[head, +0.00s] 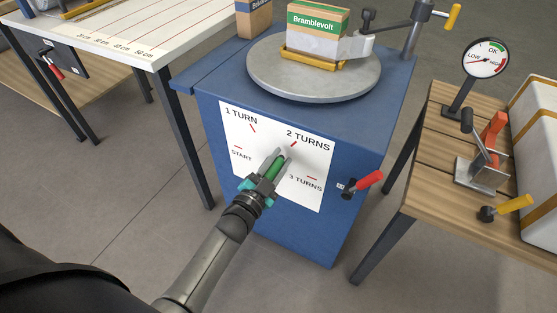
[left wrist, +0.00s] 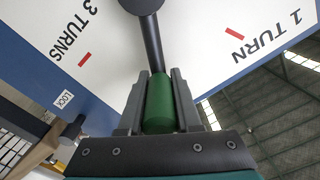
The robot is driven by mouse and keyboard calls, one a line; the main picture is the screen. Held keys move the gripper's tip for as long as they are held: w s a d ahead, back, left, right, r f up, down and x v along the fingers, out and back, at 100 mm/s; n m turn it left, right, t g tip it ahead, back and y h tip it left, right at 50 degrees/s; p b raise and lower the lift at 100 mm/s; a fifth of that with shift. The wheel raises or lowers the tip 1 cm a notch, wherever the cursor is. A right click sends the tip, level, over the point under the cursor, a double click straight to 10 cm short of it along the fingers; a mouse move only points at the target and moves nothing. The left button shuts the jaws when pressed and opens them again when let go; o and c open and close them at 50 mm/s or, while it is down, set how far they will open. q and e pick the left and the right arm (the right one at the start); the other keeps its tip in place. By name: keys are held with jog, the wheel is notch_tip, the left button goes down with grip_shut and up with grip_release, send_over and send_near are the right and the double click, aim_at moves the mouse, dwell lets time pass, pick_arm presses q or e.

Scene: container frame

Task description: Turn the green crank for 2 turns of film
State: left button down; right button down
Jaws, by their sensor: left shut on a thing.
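The white dial panel (head: 228,122) on the front of the blue cabinet carries red marks for START, 1 TURN, 2 TURNS and 3 TURNS. My left gripper (head: 279,160) is in front of the panel, shut around the green crank handle (head: 273,168). In the left wrist view the green handle (left wrist: 159,104) sits between both fingers, with the black crank arm (left wrist: 151,45) running up from it to a dark round hub. In the head view the gripper hides most of the crank, so I cannot tell which mark it points at. My right gripper is not in view.
A round grey turntable (head: 270,85) on the cabinet bears a Bramblevolt box (head: 316,22). A red-handled lock lever (head: 368,182) sticks out right of the panel. A wooden bench (head: 425,165) with a gauge (head: 485,57) stands right, a white table (head: 150,45) left.

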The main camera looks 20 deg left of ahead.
pick_arm(q)
jog(key=c, duration=0.6)
grip_release()
jog(key=shift+f, duration=0.1)
jog(key=shift+s, duration=0.2)
jog(key=s+a+p, duration=0.1)
jog(key=s+p, duration=0.3)
jog(key=s, duration=1.1)
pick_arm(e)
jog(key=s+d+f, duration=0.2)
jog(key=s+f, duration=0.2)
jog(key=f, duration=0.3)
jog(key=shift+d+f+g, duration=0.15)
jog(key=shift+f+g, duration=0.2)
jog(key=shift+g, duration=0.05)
pick_arm(q)
jog(key=shift+w+a, duration=0.1)
